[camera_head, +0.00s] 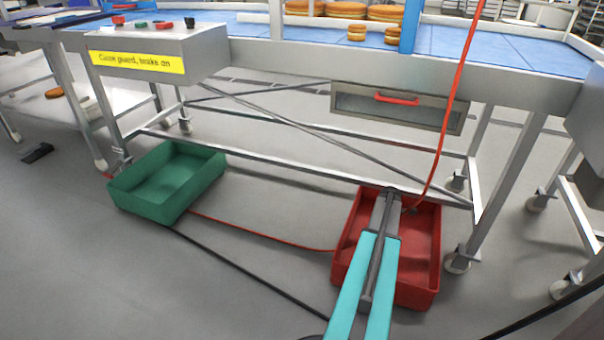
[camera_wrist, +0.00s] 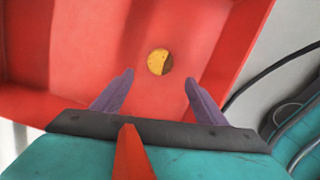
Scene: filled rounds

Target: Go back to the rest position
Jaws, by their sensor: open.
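My gripper (camera_wrist: 157,94) shows in the wrist view with its two purple fingers spread apart and nothing between them. It points down into the red crate (camera_wrist: 75,65). A small yellow round (camera_wrist: 157,60) lies on the crate's floor beyond the fingertips, its lower right part dark. In the head view my arm reaches over the red crate (camera_head: 425,250) on the floor at the right. The arm hides part of that crate, and I cannot make out the fingers or the round there.
A metal conveyor table with a blue belt (camera_head: 520,50) stands behind the crate, its legs close by. A green crate (camera_head: 150,205) sits on the floor at left. A red cable (camera_head: 455,90) hangs near my arm. A drawer (camera_head: 425,112) has a red handle. Filled rounds (camera_head: 356,32) sit on the belt.

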